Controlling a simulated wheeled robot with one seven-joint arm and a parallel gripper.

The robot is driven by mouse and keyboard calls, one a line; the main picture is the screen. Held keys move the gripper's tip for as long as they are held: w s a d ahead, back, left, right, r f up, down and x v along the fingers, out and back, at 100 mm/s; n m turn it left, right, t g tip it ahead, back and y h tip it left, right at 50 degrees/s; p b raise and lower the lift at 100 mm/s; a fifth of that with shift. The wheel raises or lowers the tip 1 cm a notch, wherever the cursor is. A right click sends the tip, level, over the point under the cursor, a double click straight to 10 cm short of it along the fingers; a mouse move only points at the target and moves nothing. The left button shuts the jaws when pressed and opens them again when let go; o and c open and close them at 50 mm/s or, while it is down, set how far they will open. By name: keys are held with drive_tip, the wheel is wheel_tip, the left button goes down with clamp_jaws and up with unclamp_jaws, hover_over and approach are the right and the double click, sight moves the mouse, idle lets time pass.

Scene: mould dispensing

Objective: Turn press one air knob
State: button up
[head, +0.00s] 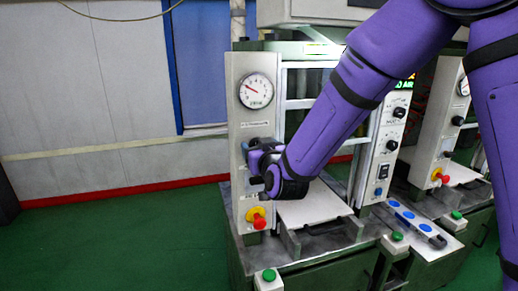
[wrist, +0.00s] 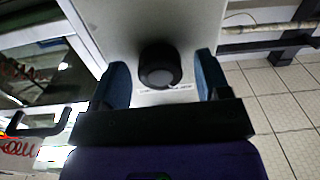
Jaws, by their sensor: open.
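The near press (head: 239,128) has a light grey front panel with a round gauge (head: 256,90). A black round knob (wrist: 160,66) sits on this panel in the wrist view; in the head view my gripper hides it. My gripper (head: 250,166) is at the panel, below the gauge. In the wrist view its two blue fingers (wrist: 161,80) stand open, one on each side of the knob. Gaps show between the fingers and the knob, so it is not gripped.
A red stop button (head: 259,221) on a yellow base is just below my gripper. A flat plate with a handle (head: 315,223) lies in front of the press. A green button (head: 269,275) is at the front. A second press (head: 436,140) stands to the right. Green floor is clear at left.

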drive_tip(key=shift+c, duration=0.2)
drive_tip(key=c, duration=0.9)
drive_tip(key=shift+m, duration=2.9)
drive_tip(key=o, duration=0.9)
drive_tip(key=shift+o, duration=0.2)
